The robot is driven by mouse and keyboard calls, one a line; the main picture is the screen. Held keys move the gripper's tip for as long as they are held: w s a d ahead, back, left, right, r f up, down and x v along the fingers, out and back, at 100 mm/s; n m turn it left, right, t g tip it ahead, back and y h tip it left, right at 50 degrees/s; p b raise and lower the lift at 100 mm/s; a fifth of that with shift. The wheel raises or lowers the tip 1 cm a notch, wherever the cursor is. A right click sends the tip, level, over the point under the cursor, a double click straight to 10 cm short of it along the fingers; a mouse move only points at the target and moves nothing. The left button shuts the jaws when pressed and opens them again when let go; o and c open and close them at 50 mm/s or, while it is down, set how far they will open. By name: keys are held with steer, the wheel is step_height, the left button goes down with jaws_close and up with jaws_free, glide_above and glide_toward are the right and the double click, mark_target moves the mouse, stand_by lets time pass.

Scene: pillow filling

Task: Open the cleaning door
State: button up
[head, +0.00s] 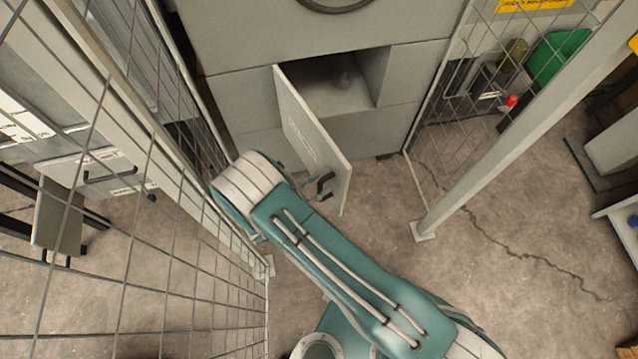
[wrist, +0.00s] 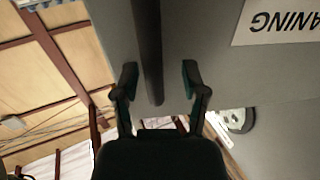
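The cleaning door (head: 310,140) is a grey panel on the grey machine, swung well out and leaving a dark compartment (head: 335,80) uncovered. Its dark handle (head: 325,185) is near the free edge. In the wrist view the door (wrist: 220,65) fills the upper right, with an upside-down label (wrist: 283,20) ending in "ANING". The handle (wrist: 148,45) shows there as a dark bar reaching between my fingers. My gripper (wrist: 160,78) is open, its two fingertips on either side of the bar with gaps visible. In the head view my arm mostly hides the gripper.
A wire mesh fence (head: 130,200) stands close on the left. Another mesh panel with a post (head: 500,140) stands on the right. The concrete floor (head: 380,235) right of the door is clear up to that post.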

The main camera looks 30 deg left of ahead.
mark_target(333, 159)
steer(key=shift+d+r, duration=0.1)
steer(key=shift+r, duration=0.35)
step_height(333, 159, up, 9)
stand_by(0.3)
